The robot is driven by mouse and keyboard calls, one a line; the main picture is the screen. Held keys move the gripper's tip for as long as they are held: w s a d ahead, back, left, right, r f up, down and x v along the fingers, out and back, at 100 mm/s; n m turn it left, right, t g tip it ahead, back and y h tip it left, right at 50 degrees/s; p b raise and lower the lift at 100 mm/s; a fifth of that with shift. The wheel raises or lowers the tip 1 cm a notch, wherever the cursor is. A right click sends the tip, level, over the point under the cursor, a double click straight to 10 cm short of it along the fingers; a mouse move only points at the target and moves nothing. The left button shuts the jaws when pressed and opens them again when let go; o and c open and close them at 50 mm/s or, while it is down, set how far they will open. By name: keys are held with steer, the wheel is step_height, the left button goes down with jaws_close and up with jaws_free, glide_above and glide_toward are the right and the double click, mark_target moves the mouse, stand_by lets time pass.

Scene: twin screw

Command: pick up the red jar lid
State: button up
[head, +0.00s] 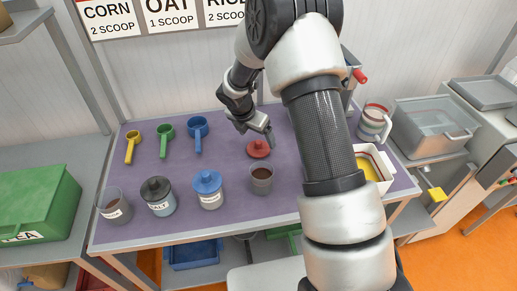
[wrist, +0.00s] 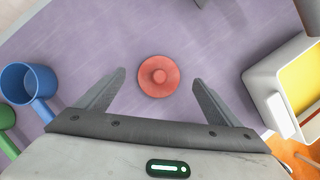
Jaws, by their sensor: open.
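The red jar lid (head: 258,149) lies on the purple tabletop (head: 233,222), with its round knob facing up. In the wrist view the red jar lid (wrist: 158,76) is fully visible, centred between the spread fingers and a little beyond their tips. My gripper (head: 256,126) is just above and behind the lid in the head view. In the wrist view my gripper (wrist: 159,76) is open and empty, with clear gaps between each finger and the lid. I cannot tell the exact height of the fingers above the table.
An open jar (head: 262,180) stands in front of the lid. A blue-lidded jar (head: 208,190), a dark-lidded jar (head: 159,197) and a lidless jar (head: 113,206) stand left. Blue (head: 197,126), green (head: 166,130) and yellow (head: 134,137) scoops lie behind. A white bin (head: 386,157) is right.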

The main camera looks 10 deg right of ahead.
mark_target(258, 141)
steer(key=x, duration=0.4)
steer(key=shift+f, duration=0.4)
steer(key=c, duration=1.1)
